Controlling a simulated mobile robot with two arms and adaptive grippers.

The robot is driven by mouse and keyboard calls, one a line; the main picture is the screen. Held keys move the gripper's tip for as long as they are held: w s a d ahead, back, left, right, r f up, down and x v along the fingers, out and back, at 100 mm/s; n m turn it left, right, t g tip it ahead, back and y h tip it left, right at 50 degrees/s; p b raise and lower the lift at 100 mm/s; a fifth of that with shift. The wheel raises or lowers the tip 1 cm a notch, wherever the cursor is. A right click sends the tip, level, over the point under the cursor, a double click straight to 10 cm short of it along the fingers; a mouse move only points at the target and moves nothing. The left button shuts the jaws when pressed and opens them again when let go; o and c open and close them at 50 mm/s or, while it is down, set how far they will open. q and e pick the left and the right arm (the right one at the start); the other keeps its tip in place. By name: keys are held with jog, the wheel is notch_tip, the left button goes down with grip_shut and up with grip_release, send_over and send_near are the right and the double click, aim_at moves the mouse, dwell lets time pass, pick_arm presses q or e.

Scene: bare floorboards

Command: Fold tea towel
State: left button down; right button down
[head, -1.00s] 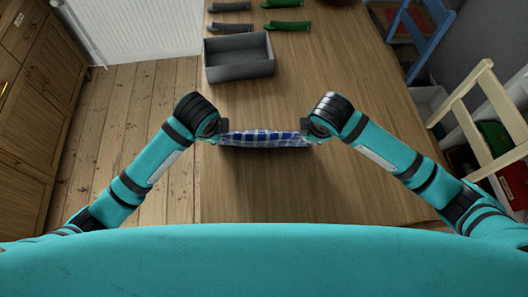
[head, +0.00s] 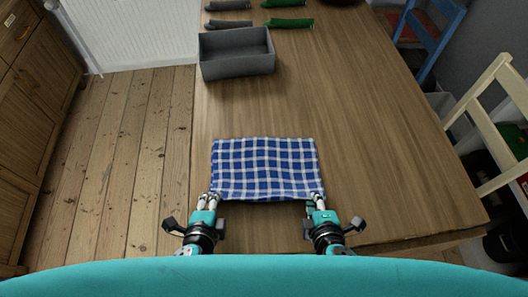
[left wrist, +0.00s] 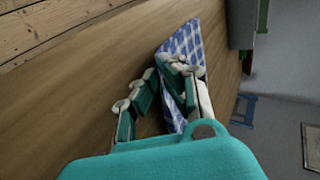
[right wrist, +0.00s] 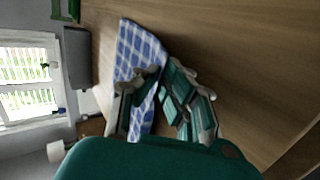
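The tea towel (head: 265,165), blue and white checked, is spread out over the wooden table with its far part lying flat. Its near edge looks slightly raised, with a shadow beneath. My left gripper (head: 208,198) is at the near left corner, its fingertips closed in on the cloth. My right gripper (head: 318,197) is likewise at the near right corner. The towel also shows at the fingers in the left wrist view (left wrist: 184,42) and the right wrist view (right wrist: 135,48). The fingers partly hide the gripped corners.
A grey open box (head: 237,64) stands on the table (head: 365,140) beyond the towel. Grey and green-handled items (head: 290,23) lie behind it. A cream chair (head: 485,135) and a blue chair (head: 436,40) stand at the right. The tabletop around the towel is clear.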

pick_arm(q)
jog(key=shift+s+f, duration=0.15)
jog(key=shift+f, duration=0.05)
pick_arm(e)
jog(key=shift+s+f, duration=0.15)
jog(key=shift+f, duration=0.05)
pick_arm(q)
jog(key=c, duration=1.2)
grip_release()
pick_arm(e)
jog(key=c, duration=1.2)
grip_release()
pick_arm(q)
jog(key=shift+r, duration=0.15)
pick_arm(e)
jog(key=shift+r, duration=0.15)
